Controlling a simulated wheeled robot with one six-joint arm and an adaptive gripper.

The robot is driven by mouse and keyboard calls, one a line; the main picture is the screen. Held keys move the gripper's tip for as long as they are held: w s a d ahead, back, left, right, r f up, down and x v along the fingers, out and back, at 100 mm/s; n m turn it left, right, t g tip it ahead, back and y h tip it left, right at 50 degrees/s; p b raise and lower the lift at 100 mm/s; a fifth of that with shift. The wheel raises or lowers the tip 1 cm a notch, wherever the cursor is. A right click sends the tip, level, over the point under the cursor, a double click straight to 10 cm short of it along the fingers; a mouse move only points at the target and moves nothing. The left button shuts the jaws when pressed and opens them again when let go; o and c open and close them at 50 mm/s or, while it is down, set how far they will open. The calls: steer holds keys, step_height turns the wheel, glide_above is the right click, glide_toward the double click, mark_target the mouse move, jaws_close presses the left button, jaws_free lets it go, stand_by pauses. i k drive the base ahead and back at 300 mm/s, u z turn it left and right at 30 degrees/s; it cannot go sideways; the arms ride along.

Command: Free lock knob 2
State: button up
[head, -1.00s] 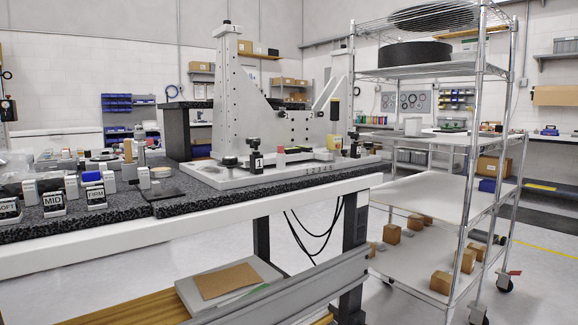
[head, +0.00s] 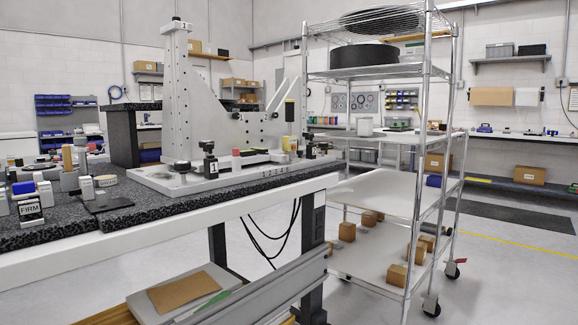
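The mirror fixture (head: 180,110), a pale grey upright with a gusset plate, stands on a light base plate (head: 165,184) on the granite bench. A black clamp-like knob (head: 210,160) stands at the front of the base plate; the matching one a second ago shows a "1". Another black knob (head: 309,148) stands near the plate's right end; its label is too small to read, so I cannot tell whether it is lock knob 2. A low round dark knob (head: 182,167) sits at the plate's left. My gripper is in neither frame.
The granite bench (head: 150,208) fills the left, with small blocks and a "FIRM" block (head: 30,213) on it. A wire shelf cart (head: 385,205) stands right of the bench, with several boxes on its bottom shelf. Open floor (head: 510,270) lies at the right.

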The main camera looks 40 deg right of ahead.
mark_target(323, 146)
steer(key=z, duration=0.5)
steer(key=k, duration=0.45)
steer(key=z, duration=1.1)
steer(key=i, duration=0.55)
steer(key=u, duration=0.5)
steer(key=k, duration=0.55)
steer(key=u, duration=0.6)
steer(key=i, duration=1.2)
steer(key=z, duration=0.25)
